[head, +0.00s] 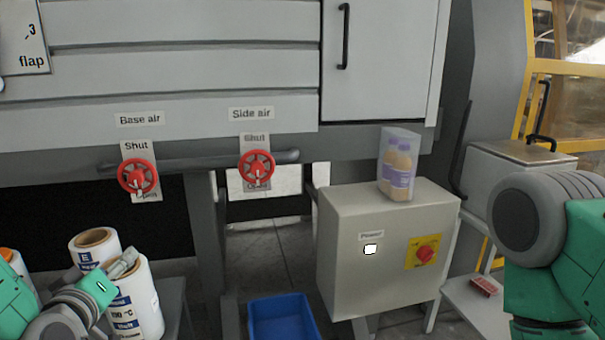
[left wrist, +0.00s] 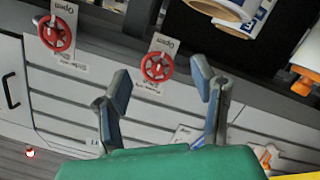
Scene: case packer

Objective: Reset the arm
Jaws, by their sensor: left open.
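My left gripper (head: 122,264) is at the lower left of the head view, in front of or beside white labelled rolls; its contact with them cannot be told. In the left wrist view the two fingers of the left gripper (left wrist: 160,84) stand wide apart with nothing between them. My left arm comes in from the lower left corner. My right arm shows at the right edge of the head view as a grey and green link; its gripper is out of view.
White rolls (head: 138,300) stand at lower left. Red valve wheels, Base air (head: 138,176) and Side air (head: 257,166), are on the machine front. A grey power box (head: 345,270) carries a pack of bottles (head: 398,165). A blue bin (head: 283,318) is on the floor.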

